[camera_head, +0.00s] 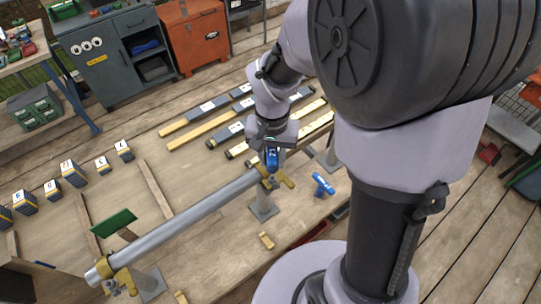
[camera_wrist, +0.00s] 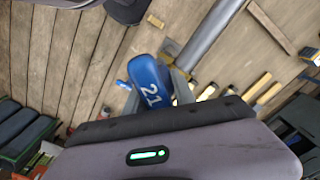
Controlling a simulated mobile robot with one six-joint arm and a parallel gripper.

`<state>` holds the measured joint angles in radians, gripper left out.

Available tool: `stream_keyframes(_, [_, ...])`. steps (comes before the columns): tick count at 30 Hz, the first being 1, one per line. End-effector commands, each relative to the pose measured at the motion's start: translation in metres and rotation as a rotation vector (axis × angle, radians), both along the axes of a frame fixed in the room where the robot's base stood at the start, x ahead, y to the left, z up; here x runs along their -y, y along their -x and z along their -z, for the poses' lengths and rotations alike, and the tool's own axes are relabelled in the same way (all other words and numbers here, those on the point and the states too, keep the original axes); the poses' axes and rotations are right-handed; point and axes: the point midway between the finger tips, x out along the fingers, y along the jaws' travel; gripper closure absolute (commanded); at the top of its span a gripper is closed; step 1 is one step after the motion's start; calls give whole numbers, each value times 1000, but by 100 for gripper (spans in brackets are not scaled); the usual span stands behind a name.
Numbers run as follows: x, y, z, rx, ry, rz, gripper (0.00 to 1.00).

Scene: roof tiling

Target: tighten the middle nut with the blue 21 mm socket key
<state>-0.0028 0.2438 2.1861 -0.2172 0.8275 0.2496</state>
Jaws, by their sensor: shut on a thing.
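My gripper (camera_head: 271,146) is shut on the blue socket key (camera_head: 272,158), held above the brass clamp (camera_head: 266,184) near the right part of the grey pipe (camera_head: 190,219). In the wrist view the key (camera_wrist: 150,84) shows a white "21", with a grey finger of my gripper (camera_wrist: 172,84) beside it. The key's lower end and the nut are hidden, so I cannot tell whether the key sits on the nut. Another brass clamp (camera_head: 121,278) holds the pipe's left end.
A green plate (camera_head: 113,223) is behind the pipe's left part. Numbered blocks (camera_head: 73,174) stand at the left, and several wooden and dark bars (camera_head: 190,138) lie behind my gripper.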

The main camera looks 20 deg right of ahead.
Motion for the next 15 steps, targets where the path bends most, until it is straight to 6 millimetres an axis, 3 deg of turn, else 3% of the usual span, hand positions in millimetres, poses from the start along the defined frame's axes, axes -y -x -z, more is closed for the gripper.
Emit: stream_keyframes(15, [0, 0, 32, 0, -1, 3, 100])
